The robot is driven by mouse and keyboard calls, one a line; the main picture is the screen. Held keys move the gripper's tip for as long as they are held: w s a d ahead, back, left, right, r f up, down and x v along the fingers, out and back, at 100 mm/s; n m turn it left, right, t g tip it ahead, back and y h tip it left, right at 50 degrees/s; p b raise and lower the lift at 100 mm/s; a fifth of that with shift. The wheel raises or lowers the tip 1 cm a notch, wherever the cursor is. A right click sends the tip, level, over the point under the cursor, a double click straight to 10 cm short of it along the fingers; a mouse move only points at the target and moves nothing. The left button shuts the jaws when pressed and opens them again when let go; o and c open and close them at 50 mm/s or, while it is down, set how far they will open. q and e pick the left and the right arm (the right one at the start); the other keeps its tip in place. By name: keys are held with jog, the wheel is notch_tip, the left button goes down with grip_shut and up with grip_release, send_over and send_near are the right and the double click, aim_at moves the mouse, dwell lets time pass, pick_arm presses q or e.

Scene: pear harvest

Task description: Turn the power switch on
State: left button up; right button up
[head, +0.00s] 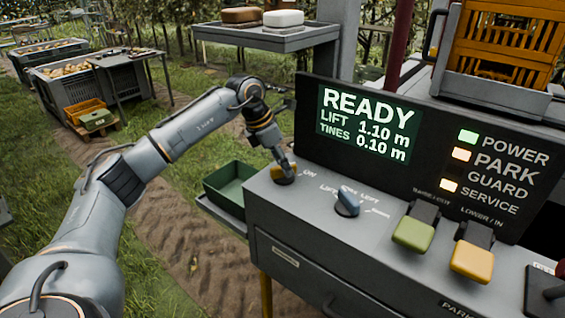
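The power switch (282,177) is a yellow knob at the left end of the grey control console (385,245), with the letters "ON" beside it. My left gripper (284,167) reaches down onto it from above, its fingers at the knob and partly covering it. The fingers are too small to tell whether they are closed on the knob. The display (367,124) reads READY, LIFT 1.10 m, TINES 0.10 m. The green POWER lamp (468,136) is lit. My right gripper is not in view.
A green tray (232,187) sits left of the console. An orange crate (505,50) stands behind the panel. Grass and a dirt track lie left.

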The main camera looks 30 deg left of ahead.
pick_arm(q)
jog(key=shift+r, duration=0.1)
jog(key=v, duration=1.1)
jog(key=shift+r, duration=0.4)
jog(key=shift+a, duration=0.15)
